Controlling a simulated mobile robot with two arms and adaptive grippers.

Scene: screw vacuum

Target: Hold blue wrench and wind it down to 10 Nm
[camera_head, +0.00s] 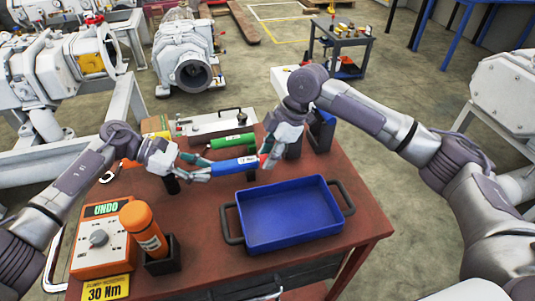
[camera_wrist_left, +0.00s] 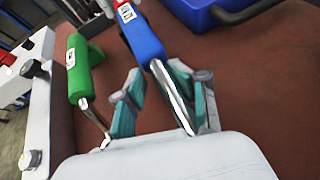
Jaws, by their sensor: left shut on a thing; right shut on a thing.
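The blue wrench (camera_head: 234,165) is held between my two grippers above the table, behind the blue tray. My left gripper (camera_head: 205,169) is shut around its metal shaft, which shows between the fingers in the left wrist view (camera_wrist_left: 167,100). The blue handle (camera_wrist_left: 140,35) carries a white label too small to read surely. My right gripper (camera_head: 268,157) is shut on the handle's right end, near a red part; its fingers partly hide that end.
A green wrench (camera_head: 232,141) lies just behind the blue one. A blue tray (camera_head: 228,222) stands in front. At the left are an orange UNDO box (camera_head: 90,258), an orange wrench (camera_head: 143,227) upright in a black holder, and a yellow 30 Nm sign (camera_head: 105,291).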

